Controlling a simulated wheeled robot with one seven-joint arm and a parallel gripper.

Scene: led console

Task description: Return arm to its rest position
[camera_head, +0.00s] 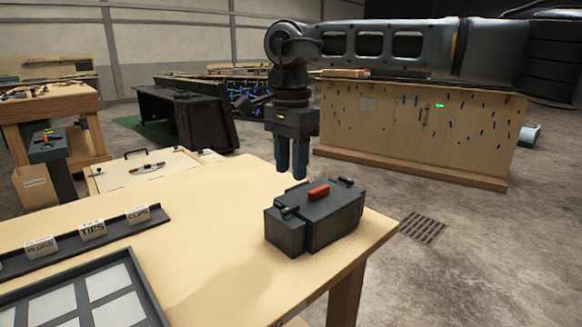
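My gripper (291,172) hangs from my arm at the upper middle, fingers pointing down. It is above and behind a dark grey console box (335,215) and seems clear of it. The two fingers show close together with nothing visible between them; whether they are shut cannot be told from this angle. The console stands near the right corner of the wooden table (210,250). A red part (318,191) sits on its top, with small dark knobs or levers at either side. My arm stretches in from the upper right.
A dark rail with white labelled blocks (93,230) and a tray with pale panels (50,306) lie on the table's left. A wooden cabinet (400,132) stands behind my gripper, under my arm. Bare floor with a grate (422,228) is at right.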

